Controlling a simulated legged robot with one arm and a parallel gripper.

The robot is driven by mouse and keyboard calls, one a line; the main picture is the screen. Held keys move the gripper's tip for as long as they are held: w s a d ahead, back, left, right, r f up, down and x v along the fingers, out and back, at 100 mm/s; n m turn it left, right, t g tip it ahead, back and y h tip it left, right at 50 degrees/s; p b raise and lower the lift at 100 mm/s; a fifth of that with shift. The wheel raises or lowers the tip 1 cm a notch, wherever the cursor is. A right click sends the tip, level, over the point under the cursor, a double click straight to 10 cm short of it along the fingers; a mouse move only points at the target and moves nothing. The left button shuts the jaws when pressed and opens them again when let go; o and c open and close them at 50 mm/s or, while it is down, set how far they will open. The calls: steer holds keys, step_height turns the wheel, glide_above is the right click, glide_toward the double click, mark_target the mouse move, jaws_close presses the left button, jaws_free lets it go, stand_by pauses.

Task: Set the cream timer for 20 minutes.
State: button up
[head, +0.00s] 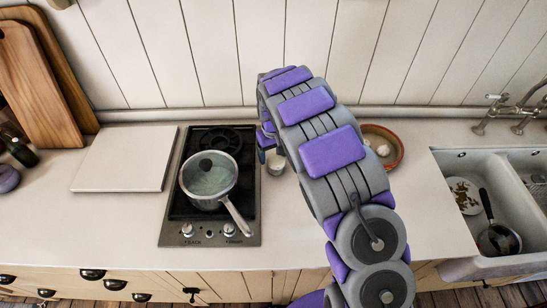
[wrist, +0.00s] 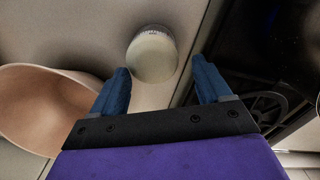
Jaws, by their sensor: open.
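The cream timer (head: 275,165) is a small round thing on the counter, just right of the stove. In the wrist view the cream timer (wrist: 152,55) shows a pale round face with a ridged rim, beyond and between my fingertips. My gripper (wrist: 160,78) has its two blue fingers apart, with nothing between them that I can see touching. In the head view my gripper (head: 264,150) is mostly hidden behind my arm, close to the timer. The timer's markings cannot be read.
The stove (head: 180,232) with a lidded pot (head: 222,200) stands left of the timer. A terracotta bowl (head: 400,150) with garlic-like bulbs sits to the right; it also shows in the wrist view (wrist: 40,100). A white board (head: 120,160) lies further left, and a sink (head: 450,160) is at right.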

steer(key=shift+s+f, duration=0.15)
steer(key=shift+f, duration=0.45)
steer(key=shift+d+f, duration=0.2)
steer(key=shift+d, duration=0.05)
steer(key=shift+d+f, duration=0.2)
steer(key=shift+d, duration=0.25)
steer(key=shift+a, duration=0.5)
steer(key=c, duration=0.6)
steer(key=shift+d, duration=0.25)
steer(key=shift+c, duration=0.9)
steer(key=shift+m, duration=0.5)
steer(key=o, duration=0.8)
